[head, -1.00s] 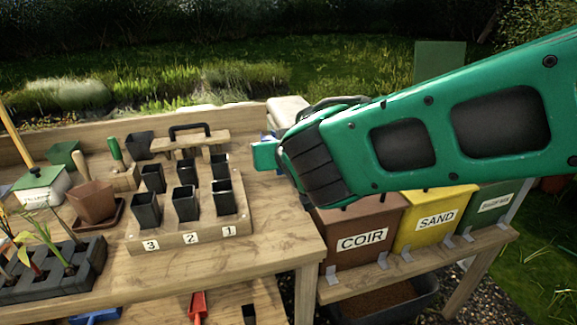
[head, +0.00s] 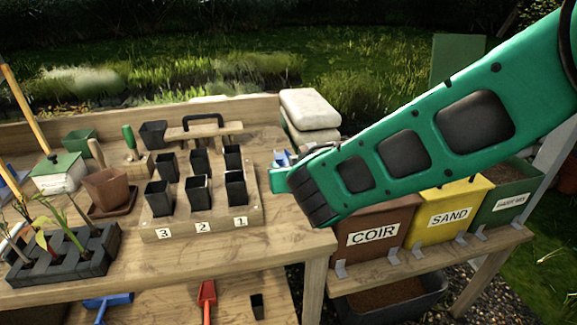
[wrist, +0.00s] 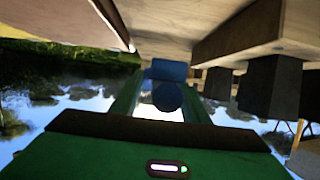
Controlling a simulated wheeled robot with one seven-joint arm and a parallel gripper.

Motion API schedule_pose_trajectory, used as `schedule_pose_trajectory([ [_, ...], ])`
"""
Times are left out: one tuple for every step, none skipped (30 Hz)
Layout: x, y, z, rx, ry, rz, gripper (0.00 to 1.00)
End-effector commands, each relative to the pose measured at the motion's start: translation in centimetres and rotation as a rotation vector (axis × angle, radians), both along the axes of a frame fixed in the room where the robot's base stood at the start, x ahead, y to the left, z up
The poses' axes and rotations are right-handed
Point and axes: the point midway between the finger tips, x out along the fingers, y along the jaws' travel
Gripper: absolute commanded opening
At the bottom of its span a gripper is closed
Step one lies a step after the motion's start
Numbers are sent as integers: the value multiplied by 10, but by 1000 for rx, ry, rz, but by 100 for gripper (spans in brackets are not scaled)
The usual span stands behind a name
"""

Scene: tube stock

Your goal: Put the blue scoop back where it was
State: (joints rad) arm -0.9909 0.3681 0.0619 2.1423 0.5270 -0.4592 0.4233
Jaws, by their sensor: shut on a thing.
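My gripper (head: 280,170) is shut on a blue object, apparently the blue scoop (wrist: 167,97). It sits between the fingers in the wrist view, its rounded end toward the camera; most of its shape is hidden. In the head view only a little blue (head: 281,157) shows at the fingertips, beside the right end of the numbered pot stand (head: 200,230). Whether it touches the bench I cannot tell. Another blue tool (head: 107,301) lies on the lower shelf, partly cut off by the frame.
Several black pots (head: 197,190) stand on the numbered stand, close left of my gripper. Pale stacked bags (head: 310,110) lie behind it. The COIR bin (head: 372,225) and SAND bin (head: 447,213) are under my arm. A red scoop (head: 207,297) is on the lower shelf. The bench front is clear.

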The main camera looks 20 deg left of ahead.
Motion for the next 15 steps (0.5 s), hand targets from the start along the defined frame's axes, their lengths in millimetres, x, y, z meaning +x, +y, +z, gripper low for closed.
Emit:
schedule_pose_trajectory([
  [0,0,-4,-1,0,0,14],
  [0,0,-5,-1,0,0,14],
  [0,0,-8,-1,0,0,14],
  [0,0,-10,-1,0,0,14],
  [0,0,-13,-1,0,0,14],
  [0,0,-17,-2,1,0,14],
  [0,0,-20,-2,1,0,14],
  [0,0,-23,-3,1,1,14],
  [0,0,-27,-3,0,1,14],
  [0,0,-30,-4,0,0,14],
  [0,0,-33,-3,1,0,14],
  [0,0,-37,-3,1,1,14],
  [0,0,-40,-2,0,1,14],
  [0,0,-43,-3,-1,1,14],
  [-1,0,-46,-3,-1,1,14],
])
